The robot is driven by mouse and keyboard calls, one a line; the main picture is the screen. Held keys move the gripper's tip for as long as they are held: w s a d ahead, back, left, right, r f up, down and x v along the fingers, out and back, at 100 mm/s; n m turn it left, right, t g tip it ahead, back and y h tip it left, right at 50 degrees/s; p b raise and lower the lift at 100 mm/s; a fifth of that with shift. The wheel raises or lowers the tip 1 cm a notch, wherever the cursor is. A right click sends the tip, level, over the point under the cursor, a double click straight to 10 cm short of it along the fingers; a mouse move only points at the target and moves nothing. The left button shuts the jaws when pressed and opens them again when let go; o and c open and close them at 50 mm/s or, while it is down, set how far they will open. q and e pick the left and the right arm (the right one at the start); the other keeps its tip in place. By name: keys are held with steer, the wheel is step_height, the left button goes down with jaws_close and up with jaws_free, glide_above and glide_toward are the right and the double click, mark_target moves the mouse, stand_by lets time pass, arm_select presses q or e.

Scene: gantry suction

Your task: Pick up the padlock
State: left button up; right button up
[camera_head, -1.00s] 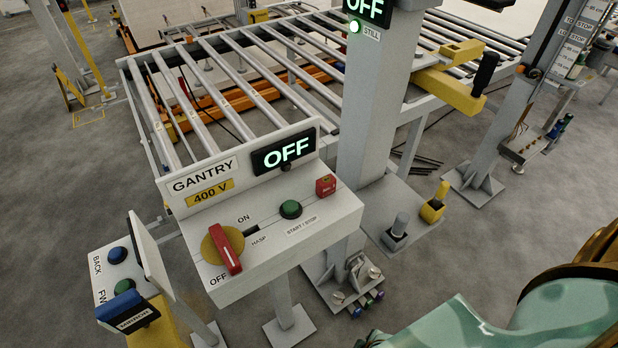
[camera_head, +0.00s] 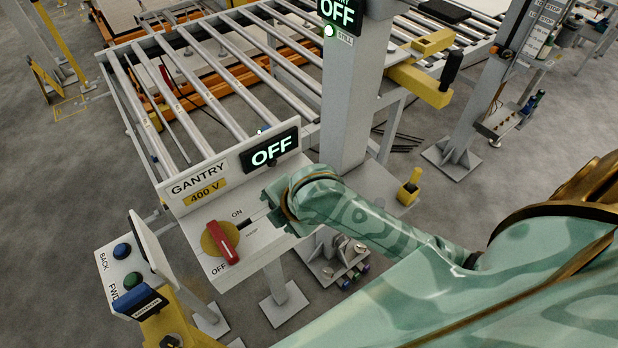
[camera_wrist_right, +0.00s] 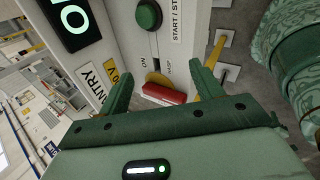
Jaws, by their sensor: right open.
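No padlock can be clearly made out now. A small red block, possibly the padlock, stood at the right end of the gantry control box (camera_head: 208,262) earlier; my right arm now covers that spot. My right gripper (camera_head: 274,212) is over the box's sloped top, right of the red switch handle (camera_head: 228,243). In the right wrist view the gripper (camera_wrist_right: 163,88) is open and empty, with the red handle (camera_wrist_right: 165,94) showing beyond its fingers. The green button (camera_wrist_right: 148,14) lies past them. My left gripper is not in view.
A grey post (camera_head: 350,100) stands behind the box, beside the roller conveyor (camera_head: 205,85). The OFF display (camera_head: 271,151) rises at the box's back edge. A smaller button box (camera_head: 118,262) stands at left. Below is a shelf with several small items (camera_head: 340,262).

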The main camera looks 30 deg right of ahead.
steer(key=w+d+r+n+g+h, duration=0.1)
steer(key=w+d+r+n+g, duration=0.2)
steer(key=w+d+r+n, duration=0.4)
steer(key=w+d+r+n+g+h, duration=0.1)
steer(key=w+d+r+n+g, duration=0.15)
steer(key=d+n, duration=0.5)
steer(key=shift+n+g, duration=0.35)
steer(key=shift+n, duration=0.5)
steer(key=f, duration=0.3)
steer(key=a+f+b, duration=0.1)
steer(key=f, duration=0.3)
steer(key=a+f+b, duration=0.1)
steer(key=f, duration=0.2)
steer(key=shift+w+f, duration=0.15)
steer(key=shift+w, duration=0.05)
steer(key=f, duration=0.2)
steer(key=f+b, duration=0.1)
steer(key=f, duration=0.2)
steer(key=shift+s+d+f, duration=0.25)
steer(key=shift+s+f, duration=0.05)
steer(key=shift+s, duration=0.1)
steer(key=shift+r, duration=0.1)
steer(key=c, duration=1.1)
